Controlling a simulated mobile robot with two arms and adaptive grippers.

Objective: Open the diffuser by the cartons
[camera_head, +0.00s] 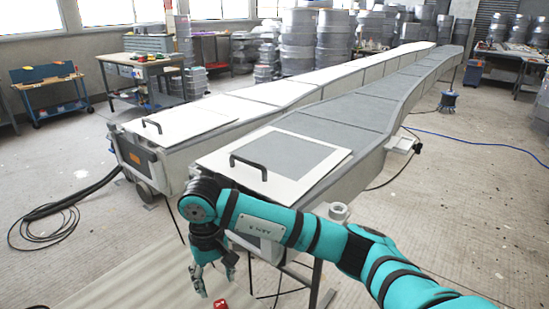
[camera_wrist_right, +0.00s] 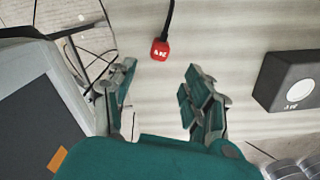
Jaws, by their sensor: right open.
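Two long grey moulded bodies run from the front to the back in the head view. The near one (camera_head: 292,126) has a pale square lid (camera_head: 315,178) with a grey panel and a dark arched handle (camera_head: 249,164). The far one (camera_head: 225,107) has a white lid (camera_head: 190,126) with a smaller dark handle (camera_head: 152,125). Both lids lie flat. I cannot make out cartons, so I cannot tell which body is the diffuser. My right gripper (camera_head: 214,277) points down, open and empty, in front of the near body, below its lid. Its fingers also show in the wrist view (camera_wrist_right: 161,82). My left gripper is out of view.
A red block (camera_wrist_right: 160,50) on a dark cable hangs or lies beyond my right fingers. A dark box (camera_wrist_right: 291,80) is at the wrist view's right. A black hose (camera_head: 60,207) lies on the floor at left. Workbenches (camera_head: 150,60) stand behind.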

